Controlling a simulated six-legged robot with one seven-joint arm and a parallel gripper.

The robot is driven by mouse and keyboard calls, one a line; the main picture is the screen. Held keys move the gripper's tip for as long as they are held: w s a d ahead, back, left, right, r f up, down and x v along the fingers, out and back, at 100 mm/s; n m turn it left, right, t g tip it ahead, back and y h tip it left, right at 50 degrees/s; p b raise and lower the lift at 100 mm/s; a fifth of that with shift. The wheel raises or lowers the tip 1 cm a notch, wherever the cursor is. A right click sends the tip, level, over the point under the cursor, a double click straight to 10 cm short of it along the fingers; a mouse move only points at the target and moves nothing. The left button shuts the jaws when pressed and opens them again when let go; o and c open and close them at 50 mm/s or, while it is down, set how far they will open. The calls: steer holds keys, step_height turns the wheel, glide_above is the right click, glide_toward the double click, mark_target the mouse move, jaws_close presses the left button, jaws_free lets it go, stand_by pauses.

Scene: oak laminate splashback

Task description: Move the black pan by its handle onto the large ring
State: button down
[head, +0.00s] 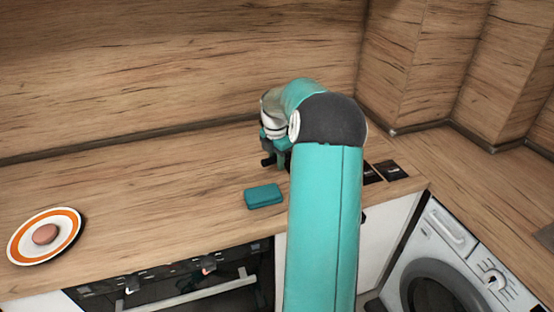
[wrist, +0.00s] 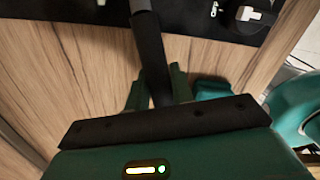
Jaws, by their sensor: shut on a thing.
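In the wrist view my gripper (wrist: 158,90) has its two green fingers closed on the black pan's handle (wrist: 150,50). The handle runs up out of the top of that view, and the pan's body is not seen there. In the head view my gripper (head: 268,160) is low over the worktop, partly behind my own arm, and the pan cannot be made out. A dark hob (head: 385,172) shows to the right of my arm, mostly covered by it. I cannot pick out the large ring in either view.
A teal box-like item (head: 263,196) lies on the worktop left of my arm. A white plate with an orange band (head: 72,218) holds a brown egg (head: 45,235) at far left. An oven (head: 190,290) and a washing machine (head: 450,260) are below. The worktop between plate and teal item is clear.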

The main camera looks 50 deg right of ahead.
stand_by(0.3)
steer(key=c, duration=1.1)
jaws_free()
steer(key=shift+c, duration=0.2)
steer(key=shift+f, duration=0.15)
steer(key=shift+a, duration=0.1)
steer(key=shift+w+a, duration=0.2)
steer(key=shift+a, duration=0.9)
steer(key=shift+w+a, duration=0.15)
steer(key=shift+a, duration=1)
steer(key=shift+w+a, duration=0.2)
steer(key=shift+a, duration=0.9)
step_height(320, 180, up, 7)
